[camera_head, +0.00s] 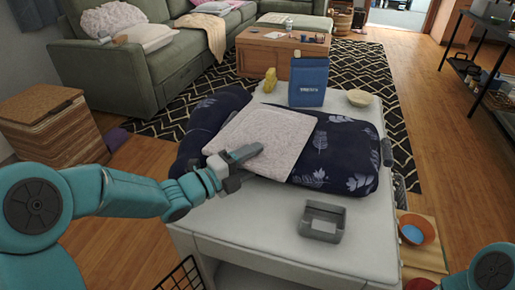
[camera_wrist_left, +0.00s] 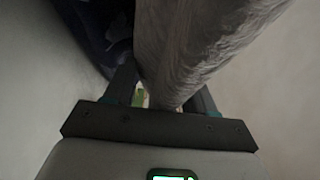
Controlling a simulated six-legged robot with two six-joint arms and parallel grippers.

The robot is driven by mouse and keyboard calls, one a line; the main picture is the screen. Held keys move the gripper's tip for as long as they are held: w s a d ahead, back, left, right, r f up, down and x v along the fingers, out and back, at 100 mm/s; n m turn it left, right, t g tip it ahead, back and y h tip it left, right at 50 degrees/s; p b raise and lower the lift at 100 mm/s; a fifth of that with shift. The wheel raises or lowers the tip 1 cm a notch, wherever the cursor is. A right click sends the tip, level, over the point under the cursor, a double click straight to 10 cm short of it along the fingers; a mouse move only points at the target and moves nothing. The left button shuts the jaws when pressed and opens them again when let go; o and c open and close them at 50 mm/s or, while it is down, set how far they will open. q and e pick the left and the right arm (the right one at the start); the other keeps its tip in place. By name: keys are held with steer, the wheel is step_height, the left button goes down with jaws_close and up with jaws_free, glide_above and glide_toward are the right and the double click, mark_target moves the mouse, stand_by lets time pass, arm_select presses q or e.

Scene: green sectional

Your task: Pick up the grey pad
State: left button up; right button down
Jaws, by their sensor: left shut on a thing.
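The grey pad (camera_head: 268,136) is a pale, speckled, roughly square piece draped over a dark blue leaf-patterned cushion (camera_head: 345,160) on the white table. My left gripper (camera_head: 248,156) is at the pad's near left edge, shut on it. In the left wrist view the pad's grey surface (camera_wrist_left: 185,45) runs down between the two fingers of my left gripper (camera_wrist_left: 165,92). The inner faces of the fingers are partly hidden by the pad. Only a piece of my right arm shows at the bottom right of the head view; its gripper is out of frame.
The white table (camera_head: 260,225) also holds a grey open holder (camera_head: 323,221) at the front, a blue bag (camera_head: 308,82), a yellow object (camera_head: 270,80) and a beige bowl (camera_head: 359,98) at the back. A wicker chest (camera_head: 52,127) stands left. The table's front left is clear.

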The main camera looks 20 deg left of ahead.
arm_select(q)
step_height(320, 180, up, 20)
steer(key=p, duration=0.6)
